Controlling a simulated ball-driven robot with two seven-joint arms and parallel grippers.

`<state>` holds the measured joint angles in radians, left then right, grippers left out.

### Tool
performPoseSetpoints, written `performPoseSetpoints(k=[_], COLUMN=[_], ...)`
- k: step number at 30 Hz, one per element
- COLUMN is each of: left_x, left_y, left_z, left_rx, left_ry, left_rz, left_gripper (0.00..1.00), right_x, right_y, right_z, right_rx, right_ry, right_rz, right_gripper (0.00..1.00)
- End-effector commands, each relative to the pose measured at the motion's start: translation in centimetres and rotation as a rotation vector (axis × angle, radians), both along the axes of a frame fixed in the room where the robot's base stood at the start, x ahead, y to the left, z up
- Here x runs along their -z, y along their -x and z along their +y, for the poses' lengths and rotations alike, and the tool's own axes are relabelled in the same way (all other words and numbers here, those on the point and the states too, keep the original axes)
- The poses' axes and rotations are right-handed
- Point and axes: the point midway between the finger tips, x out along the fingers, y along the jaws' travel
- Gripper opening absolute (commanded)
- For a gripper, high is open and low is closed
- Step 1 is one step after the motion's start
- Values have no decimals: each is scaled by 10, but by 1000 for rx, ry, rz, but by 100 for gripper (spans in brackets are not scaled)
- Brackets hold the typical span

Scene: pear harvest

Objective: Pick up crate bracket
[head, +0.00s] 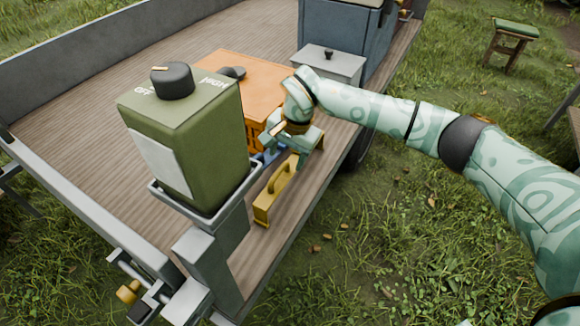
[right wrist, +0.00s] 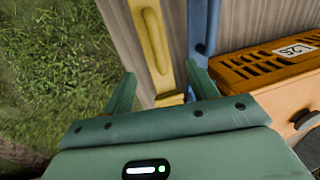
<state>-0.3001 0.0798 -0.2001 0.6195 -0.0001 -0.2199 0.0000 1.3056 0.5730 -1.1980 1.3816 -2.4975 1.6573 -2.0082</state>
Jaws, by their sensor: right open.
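A yellow bracket (head: 275,192) with a raised grip bar lies on the wooden trailer bed near its right edge. It also shows in the right wrist view (right wrist: 152,45), its near end between my fingers. A blue bar-like piece (right wrist: 203,25) lies beside it, next to the orange box; in the head view it is mostly hidden behind my gripper. Which of the two is the crate bracket I cannot tell for sure. My right gripper (head: 288,150) is open and empty above the bracket's far end; its fingers (right wrist: 160,80) straddle the yellow piece without visible contact. My left gripper is not in view.
A green canister-like box (head: 185,140) with a black knob stands at the front of the trailer. An orange slotted box (head: 250,85) stands behind the bracket, with a grey box (head: 330,65) and blue-grey bin (head: 345,35) beyond. Grass lies right of the trailer edge.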

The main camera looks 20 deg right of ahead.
Motion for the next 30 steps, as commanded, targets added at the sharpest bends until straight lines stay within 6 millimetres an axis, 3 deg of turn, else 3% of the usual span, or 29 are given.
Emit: performPoseSetpoints(k=[1, 8, 15, 25, 30], left_x=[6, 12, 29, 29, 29], left_y=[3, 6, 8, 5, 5], left_z=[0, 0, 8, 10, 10], left_rx=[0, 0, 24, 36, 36], left_ry=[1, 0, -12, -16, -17], left_rz=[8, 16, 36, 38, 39], left_gripper=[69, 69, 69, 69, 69], right_x=[14, 31, 72, 74, 74], right_y=[-1, -4, -6, -8, -8], right_z=[1, 4, 10, 11, 11], right_rx=[-1, -1, 0, -1, -1], right_ry=[-1, -1, -2, 0, 0], right_rz=[5, 1, 6, -2, -2], right_gripper=[58, 58, 58, 58, 11])
